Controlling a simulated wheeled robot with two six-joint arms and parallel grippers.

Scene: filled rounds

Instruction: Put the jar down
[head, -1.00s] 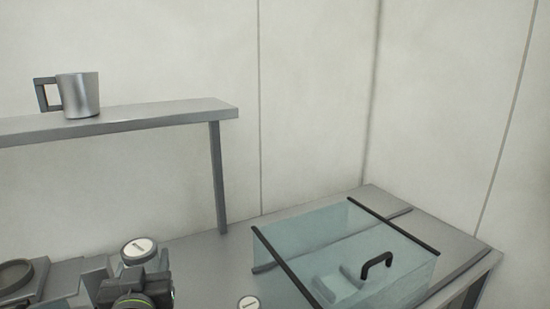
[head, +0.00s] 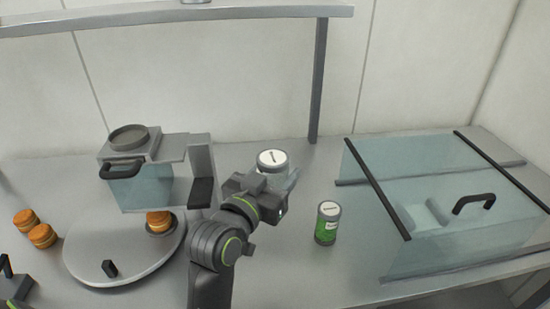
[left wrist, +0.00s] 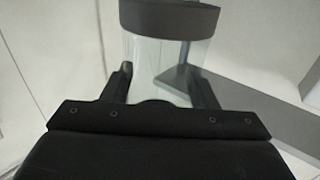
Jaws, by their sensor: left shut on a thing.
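A clear jar with a pale, labelled lid (head: 272,160) is in my left gripper (head: 282,186), at the middle of the head view. In the left wrist view the jar's clear body (left wrist: 160,62) stands between the two fingers (left wrist: 162,85), with its grey lid at the top edge. The gripper is shut on the jar, which looks roughly upright. The arm hides much of the jar in the head view, and I cannot tell whether its base touches the counter.
A jar with green contents (head: 327,224) stands right of my gripper. A glass case with a black handle (head: 474,203) is farther right. A machine with a round plate (head: 125,262) and orange-brown rounds (head: 42,236) is at left. A shelf (head: 200,14) spans above; its post (head: 319,80) stands behind.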

